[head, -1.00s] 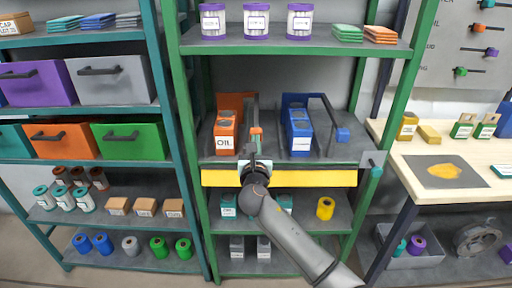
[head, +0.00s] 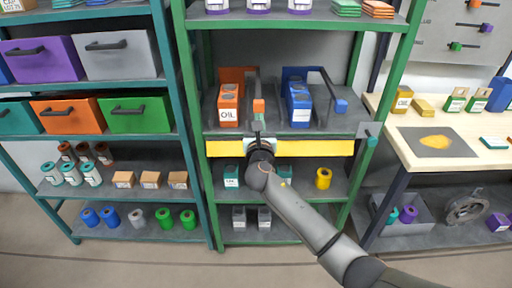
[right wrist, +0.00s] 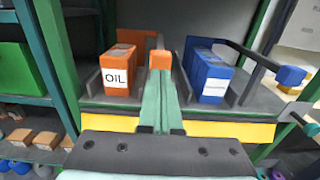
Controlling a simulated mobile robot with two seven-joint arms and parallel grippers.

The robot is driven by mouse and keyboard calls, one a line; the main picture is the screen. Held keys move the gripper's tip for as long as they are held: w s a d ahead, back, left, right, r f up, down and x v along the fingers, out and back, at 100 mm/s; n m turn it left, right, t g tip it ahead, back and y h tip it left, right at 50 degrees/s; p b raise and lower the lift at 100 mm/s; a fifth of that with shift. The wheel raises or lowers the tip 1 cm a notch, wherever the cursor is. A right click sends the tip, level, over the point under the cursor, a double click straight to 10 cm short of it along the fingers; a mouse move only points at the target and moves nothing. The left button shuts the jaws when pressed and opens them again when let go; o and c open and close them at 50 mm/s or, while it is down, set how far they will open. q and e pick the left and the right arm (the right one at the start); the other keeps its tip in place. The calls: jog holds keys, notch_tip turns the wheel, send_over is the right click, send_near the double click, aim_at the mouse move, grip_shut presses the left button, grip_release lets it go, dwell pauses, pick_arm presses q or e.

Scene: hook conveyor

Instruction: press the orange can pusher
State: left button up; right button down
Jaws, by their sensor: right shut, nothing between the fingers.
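The orange can pusher shows as an orange block (head: 259,105) at the front end of a dark bar, right of the orange OIL can (head: 229,104) on the middle shelf. My right gripper (head: 258,126) is shut and empty, just in front of the orange block. In the right wrist view the shut teal fingers (right wrist: 161,103) point at the orange block (right wrist: 160,57), and their tips overlap its lower edge. I cannot tell whether they touch it. The orange can (right wrist: 118,72) stands left of the fingers. My left gripper is not in view.
A blue can (head: 299,103) and a blue pusher block (head: 341,106) stand to the right on the same shelf. A yellow beam (head: 320,148) runs along the shelf front below my gripper. Green shelf posts stand on both sides. A workbench (head: 390,143) is at the right.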

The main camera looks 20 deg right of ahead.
jog(key=v, duration=1)
jog(key=s+a+f+m+g+y, duration=0.1)
jog(key=s+f+m+g+y, duration=0.15)
jog(key=s+f+m, duration=0.55)
jog(key=s+f+m+g+y, duration=0.2)
jog(key=s+f+m+g, duration=0.15)
jog(key=f, duration=0.75)
jog(key=s+f+m+g+y, duration=0.1)
jog(key=s+f+m, duration=0.4)
jog(key=s+m, duration=0.4)
jog(key=s+f+m+g+y, duration=0.1)
jog(key=s+f+m+y, duration=0.1)
jog(key=s+f+m, duration=0.3)
jog(key=s+d+m, duration=0.1)
jog(key=s+m, duration=0.3)
jog(key=m, duration=0.1)
jog(key=shift+s+f, duration=0.1)
